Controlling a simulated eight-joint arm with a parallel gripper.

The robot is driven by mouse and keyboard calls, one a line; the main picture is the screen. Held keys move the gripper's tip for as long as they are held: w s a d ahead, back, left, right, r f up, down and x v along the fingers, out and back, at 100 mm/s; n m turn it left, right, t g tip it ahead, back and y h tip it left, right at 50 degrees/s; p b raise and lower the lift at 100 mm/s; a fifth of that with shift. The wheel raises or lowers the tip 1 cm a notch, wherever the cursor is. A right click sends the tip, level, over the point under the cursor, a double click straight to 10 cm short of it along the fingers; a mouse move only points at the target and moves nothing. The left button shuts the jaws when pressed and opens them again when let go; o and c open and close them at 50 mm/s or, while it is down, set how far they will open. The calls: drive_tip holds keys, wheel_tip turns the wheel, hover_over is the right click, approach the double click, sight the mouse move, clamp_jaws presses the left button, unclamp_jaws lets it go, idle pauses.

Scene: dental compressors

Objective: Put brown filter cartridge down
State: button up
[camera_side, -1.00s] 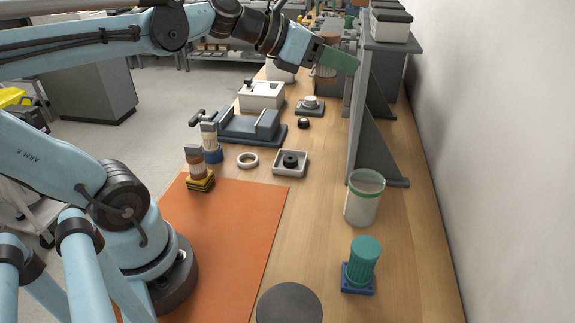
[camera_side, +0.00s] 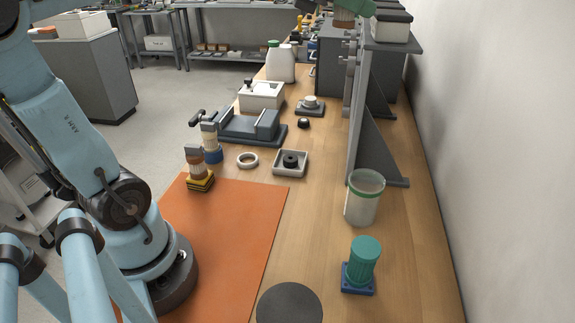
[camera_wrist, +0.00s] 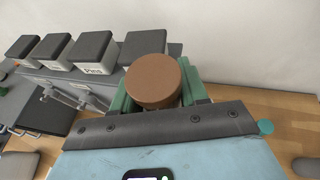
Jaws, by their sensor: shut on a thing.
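The brown filter cartridge (camera_wrist: 152,80) shows as a round brown end in the wrist view. My gripper's green fingers (camera_wrist: 157,88) stand on either side of it, shut on it. In the side view the cartridge (camera_side: 344,20) is at the top edge, with ridged brown sides. It is above the bench, near the upright grey stand. Only a little of my green gripper (camera_side: 350,5) shows there; the rest is cut off by the frame. The cartridge's lower end is hidden in the wrist view.
The grey stand (camera_side: 357,110) carries several white boxes with dark lids. An orange mat (camera_side: 235,220) lies in front. A brown-and-white cartridge on a striped base (camera_side: 200,182), a green ribbed cartridge (camera_side: 364,260) and a translucent cup (camera_side: 364,200) stand on the bench.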

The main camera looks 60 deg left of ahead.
drive_tip(key=w+a+f+m+g+h, duration=0.1)
drive_tip(key=w+a+m+g+h, duration=0.1)
drive_tip(key=w+a+m, duration=0.3)
drive_tip(key=w+a+f+g+h, duration=0.2)
drive_tip(key=a+h, duration=0.1)
drive_tip(key=a, duration=0.4)
wheel_tip(320, 180, down, 24)
drive_tip(key=shift+a+m, duration=0.3)
drive_tip(key=shift+f, duration=4.75)
drive_tip(key=shift+f, duration=0.25)
drive_tip(key=o, duration=1.1)
drive_tip(key=shift+c, duration=0.2)
drive_tip(key=shift+r, duration=0.1)
